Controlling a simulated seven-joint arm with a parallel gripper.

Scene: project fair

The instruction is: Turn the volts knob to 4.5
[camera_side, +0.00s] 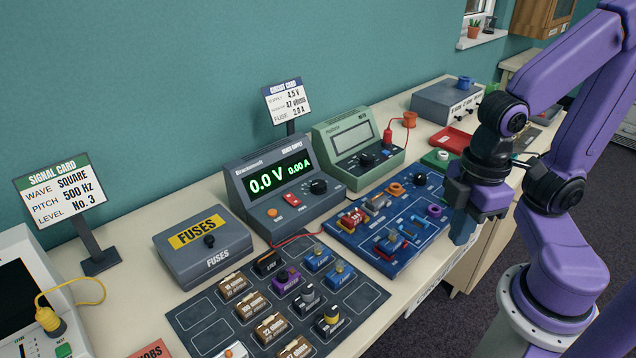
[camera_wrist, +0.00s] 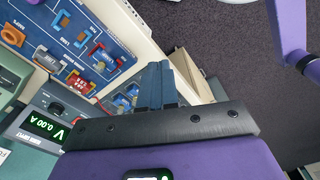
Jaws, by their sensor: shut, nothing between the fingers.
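The grey power supply (camera_side: 250,212) stands on the bench with a lit green display (camera_side: 278,178) reading 0.0 V and 0.00 A. Its black knob (camera_side: 318,187) is at the right of the front, beside a red switch (camera_side: 291,199). The knob's pointer is too small to read. In the wrist view the supply's display (camera_wrist: 44,124) shows at the lower left, with the knob (camera_wrist: 56,107) near it. My gripper (camera_side: 463,228) is shut and empty near the bench's front edge, well right of the knob and apart from it. Its fingers (camera_wrist: 163,84) are together in the wrist view.
A blue circuit board (camera_side: 345,232) with several parts lies between supply and gripper. A green meter (camera_side: 340,135) stands right of the supply. The fuse box (camera_side: 185,262) and a dark parts mat (camera_side: 200,312) are left. The circuit card (camera_side: 287,101) reads supply 4.5 V.

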